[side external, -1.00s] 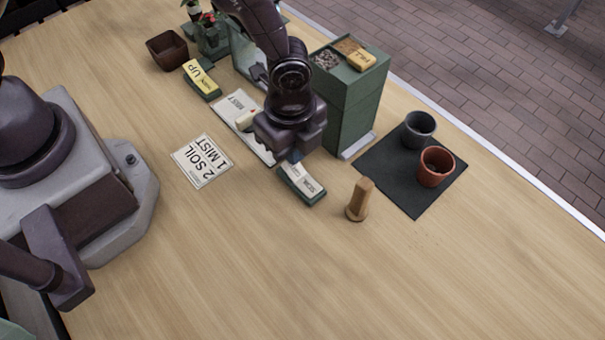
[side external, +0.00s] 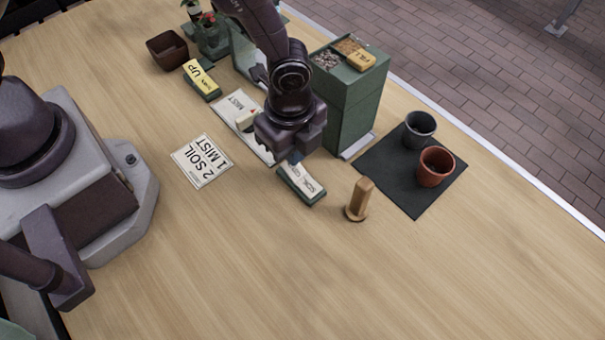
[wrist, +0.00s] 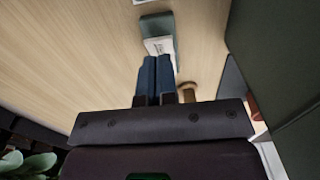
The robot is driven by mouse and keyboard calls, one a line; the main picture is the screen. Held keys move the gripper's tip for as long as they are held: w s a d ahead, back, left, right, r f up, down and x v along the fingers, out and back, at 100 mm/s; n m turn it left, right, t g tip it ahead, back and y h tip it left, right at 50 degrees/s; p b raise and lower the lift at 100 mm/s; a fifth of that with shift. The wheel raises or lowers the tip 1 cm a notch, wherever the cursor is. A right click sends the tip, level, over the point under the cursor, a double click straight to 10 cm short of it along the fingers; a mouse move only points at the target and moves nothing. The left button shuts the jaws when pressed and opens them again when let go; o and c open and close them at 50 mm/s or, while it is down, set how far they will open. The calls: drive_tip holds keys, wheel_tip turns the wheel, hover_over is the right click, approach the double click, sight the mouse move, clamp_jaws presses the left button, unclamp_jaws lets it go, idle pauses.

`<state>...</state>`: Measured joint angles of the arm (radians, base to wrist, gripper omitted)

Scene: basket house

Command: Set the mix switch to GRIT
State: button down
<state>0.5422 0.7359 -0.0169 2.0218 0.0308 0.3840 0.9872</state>
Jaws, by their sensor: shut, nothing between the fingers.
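A small green block with a white labelled top (side external: 301,184) lies on the table just in front of my gripper. Its lettering is too small to read surely, so I cannot tell its setting. It also shows in the wrist view (wrist: 158,30), beyond my fingertips. My gripper (side external: 293,158) points down above the block's far end in the side view. Its two blue fingers (wrist: 156,65) are together and empty. I cannot tell whether they touch the block. A white plate marked MIST (side external: 236,103), with a pale lever, lies behind, partly hidden by my gripper.
A tall green dispenser box (side external: 352,100) stands close to the right of my gripper. A wooden stamp-like peg (side external: 359,200) stands in front. A dark mat (side external: 400,196) holds two pots. A card reading 2 SOIL 1 MIST (side external: 202,160) lies left. The front table is clear.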

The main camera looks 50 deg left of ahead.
drive_tip(key=shift+f, duration=1.4)
idle(0.4)
drive_tip(key=shift+r, duration=3.55)
drive_tip(key=shift+s+a+n, duration=0.1)
drive_tip(key=shift+n, duration=0.3)
drive_tip(key=s+a+r+n+t, duration=0.2)
drive_tip(key=s+a+r+n, duration=0.3)
drive_tip(key=a+r+n, duration=0.3)
drive_tip(key=s+a+r+n+t, duration=0.3)
drive_tip(key=a+r+n, duration=0.6)
drive_tip(key=r, duration=0.8)
drive_tip(key=s+a, duration=0.1)
drive_tip(key=s, duration=0.1)
drive_tip(key=shift+s+a+r+t, duration=0.15)
drive_tip(key=shift+s+a+t, duration=0.15)
drive_tip(key=shift+s+a, duration=0.1)
